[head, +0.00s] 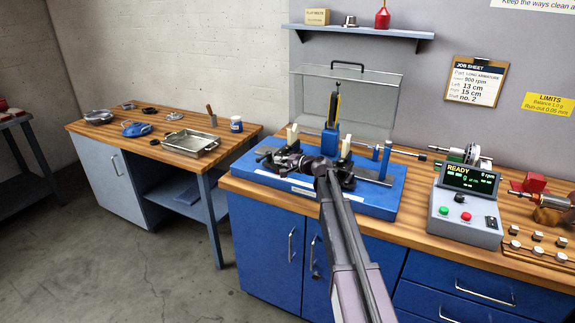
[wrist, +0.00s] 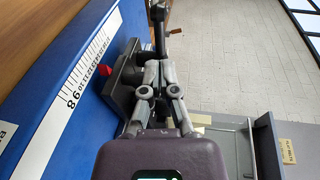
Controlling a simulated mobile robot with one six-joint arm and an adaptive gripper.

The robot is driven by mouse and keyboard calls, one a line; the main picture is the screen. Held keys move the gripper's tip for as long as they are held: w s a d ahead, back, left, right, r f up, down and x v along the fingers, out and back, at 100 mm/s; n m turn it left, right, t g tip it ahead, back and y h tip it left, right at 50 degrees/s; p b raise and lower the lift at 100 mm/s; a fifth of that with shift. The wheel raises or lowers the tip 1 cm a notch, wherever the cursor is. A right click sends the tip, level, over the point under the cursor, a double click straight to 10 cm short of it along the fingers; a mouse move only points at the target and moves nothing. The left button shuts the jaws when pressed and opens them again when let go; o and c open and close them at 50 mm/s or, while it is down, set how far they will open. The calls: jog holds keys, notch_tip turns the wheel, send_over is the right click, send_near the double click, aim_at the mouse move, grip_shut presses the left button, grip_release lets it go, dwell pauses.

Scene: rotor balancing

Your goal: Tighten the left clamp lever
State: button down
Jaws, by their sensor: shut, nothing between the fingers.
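The balancing machine has a long blue base (head: 385,203) on the bench. My gripper (head: 268,158) is low over the base's left part, by the left support with its cream top (head: 292,133). In the wrist view my gripper (wrist: 158,68) is shut with nothing between its fingers. A dark support block (wrist: 124,78) with a red pointer (wrist: 105,69) stands just left of the fingers, beside the white scale (wrist: 84,66). A black lever-like bar (wrist: 158,25) shows just beyond the fingertips; whether they touch it I cannot tell. My gripper hides much of the left support in the head view.
A clear guard (head: 375,100) stands behind the base, with a blue post (head: 330,140) in front of it. The right support's cream top (head: 346,145) is close to my wrist. A control box (head: 466,205) reading READY stands right. A side table (head: 150,148) holds a metal tray (head: 191,143).

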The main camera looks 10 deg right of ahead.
aim_at(263, 158)
jog(key=shift+b+x, duration=0.45)
jog(key=shift+x, duration=2.45)
jog(key=shift+d, duration=0.3)
jog(key=shift+a, duration=0.15)
